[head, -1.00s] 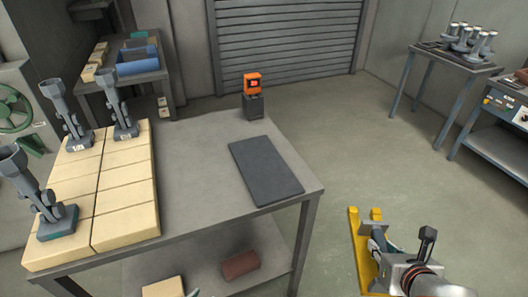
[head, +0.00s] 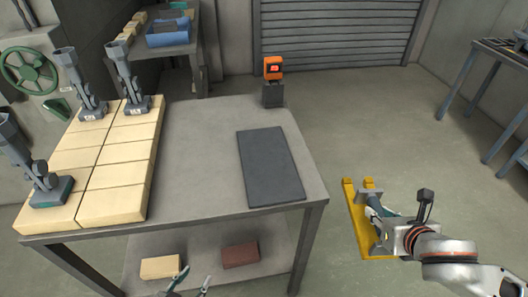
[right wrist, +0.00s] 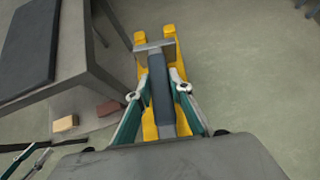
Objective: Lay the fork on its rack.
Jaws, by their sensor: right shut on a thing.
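The fork (head: 355,222) is yellow with two prongs and a grey handle bar. It hangs in the air to the right of the table, its prongs pointing away from me. My right gripper (head: 374,205) is shut on the grey handle; the right wrist view shows the fingers on both sides of the handle (right wrist: 162,95). My left gripper (head: 194,278) shows only its fingertips at the bottom edge of the head view. They are apart with nothing between them. I cannot pick out a rack for the fork with certainty.
The grey table (head: 200,150) carries a dark flat mat (head: 270,167), an orange device on a grey block (head: 273,80), and pale blocks (head: 115,175) with grey jointed stands on them. Bricks (head: 240,256) lie on its lower shelf.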

